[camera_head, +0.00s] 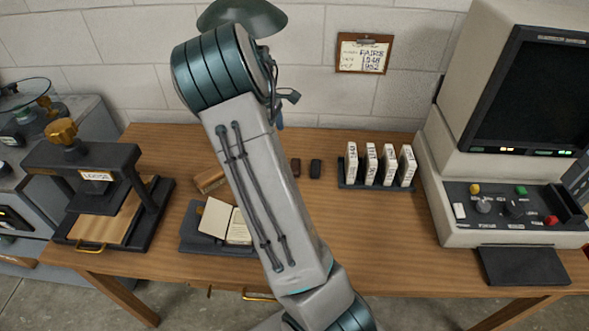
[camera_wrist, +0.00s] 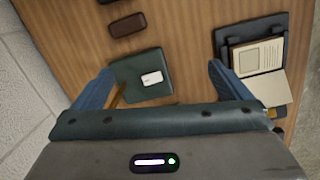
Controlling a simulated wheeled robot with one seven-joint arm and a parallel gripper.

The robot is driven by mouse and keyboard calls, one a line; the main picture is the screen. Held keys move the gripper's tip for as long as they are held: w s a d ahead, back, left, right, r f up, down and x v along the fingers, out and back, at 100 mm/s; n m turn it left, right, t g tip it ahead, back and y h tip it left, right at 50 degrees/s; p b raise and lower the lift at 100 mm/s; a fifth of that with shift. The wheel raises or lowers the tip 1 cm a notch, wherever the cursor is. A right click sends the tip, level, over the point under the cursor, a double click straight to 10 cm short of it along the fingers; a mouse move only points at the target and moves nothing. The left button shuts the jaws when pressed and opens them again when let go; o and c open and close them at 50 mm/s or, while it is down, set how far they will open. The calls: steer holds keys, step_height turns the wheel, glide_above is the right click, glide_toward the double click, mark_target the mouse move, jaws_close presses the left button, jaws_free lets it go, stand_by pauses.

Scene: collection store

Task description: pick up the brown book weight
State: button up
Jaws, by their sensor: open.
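The brown book weight (camera_head: 296,167) is a small dark brown block with rounded edges. It lies flat on the wooden table, just right of my arm in the head view. In the wrist view the brown book weight (camera_wrist: 126,25) lies at the upper left, beyond the fingertips and clear of them. My gripper (camera_wrist: 162,69) is open, with its two blue fingers wide apart and no object held. A dark green square base (camera_wrist: 135,68) with a white piece on it lies between and beyond the fingers. In the head view my arm hides most of the gripper.
A black block (camera_head: 315,168) lies close beside the brown weight. A rack of white boxes (camera_head: 377,186) stands to the right. An open book (camera_head: 216,218) on a dark cradle (camera_wrist: 232,48) and a press (camera_head: 95,180) are left.

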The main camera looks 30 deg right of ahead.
steer(key=d+f+n, duration=0.1)
steer(key=d+f, duration=0.1)
steer(key=f, duration=0.3)
steer(key=w+d+f+n+h+p, duration=0.1)
steer(key=d+f, duration=0.2)
steer(key=f, duration=0.3)
steer(key=d+f, duration=0.2)
steer(key=f, duration=0.3)
steer(key=shift+w+d+f+n+g+p, duration=0.2)
steer(key=shift+d+f+n+g+p, duration=0.15)
steer(key=shift+d+f+n+g, duration=0.05)
steer(key=c, duration=1.1)
steer(key=shift+c, duration=0.8)
steer(key=shift+r, duration=0.15)
